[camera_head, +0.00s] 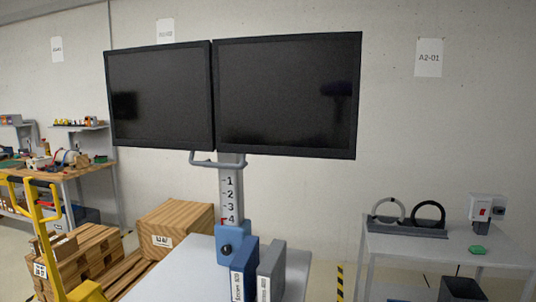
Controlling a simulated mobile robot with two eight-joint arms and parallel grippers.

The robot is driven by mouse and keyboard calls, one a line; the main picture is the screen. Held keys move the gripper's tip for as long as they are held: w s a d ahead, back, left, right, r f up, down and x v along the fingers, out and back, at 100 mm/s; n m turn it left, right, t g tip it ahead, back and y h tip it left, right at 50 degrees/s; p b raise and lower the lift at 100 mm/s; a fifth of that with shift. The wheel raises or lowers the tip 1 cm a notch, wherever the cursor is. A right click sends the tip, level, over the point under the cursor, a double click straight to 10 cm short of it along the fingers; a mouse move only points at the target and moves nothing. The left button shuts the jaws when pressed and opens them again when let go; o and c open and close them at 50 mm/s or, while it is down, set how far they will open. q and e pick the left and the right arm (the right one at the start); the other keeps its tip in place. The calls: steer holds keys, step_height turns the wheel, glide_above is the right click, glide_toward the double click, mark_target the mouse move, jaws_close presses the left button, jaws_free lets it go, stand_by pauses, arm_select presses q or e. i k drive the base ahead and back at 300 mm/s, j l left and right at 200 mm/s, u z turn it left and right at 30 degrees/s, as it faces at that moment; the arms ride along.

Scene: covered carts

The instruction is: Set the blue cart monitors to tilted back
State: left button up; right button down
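Two black monitors, the left monitor (160,97) and the right monitor (286,95), stand side by side on one post above a cart. Both screens face me and look close to upright; their exact tilt is hard to tell. A grey handle bar (216,163) sits below the screens. The post (230,195) carries a scale with numbers 1 to 4 and a red mark near 4. A blue clamp with a dark knob (228,249) is at its base. The cart top (184,262) is light grey. Neither of my grippers shows.
Blue and grey binders (257,270) stand on the cart beside the clamp. A yellow hand truck (38,235), wooden crates (175,227) and a workbench (60,172) are on the left. A side table (440,247) with curved handles is on the right.

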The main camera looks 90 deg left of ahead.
mark_target(293, 95)
steer(key=i+u, duration=0.25)
steer(key=u, duration=0.25)
steer(key=i+u, duration=0.3)
steer(key=u, duration=0.2)
steer(key=i+l+u, duration=0.15)
steer(key=u, duration=0.35)
steer(key=i+u, duration=0.15)
steer(key=u, duration=0.25)
steer(key=i+u, duration=0.1)
steer(key=u, duration=0.3)
steer(key=i+l+u, duration=0.15)
steer(key=u, duration=0.3)
steer(key=i+l+u, duration=0.1)
steer(key=u, duration=0.3)
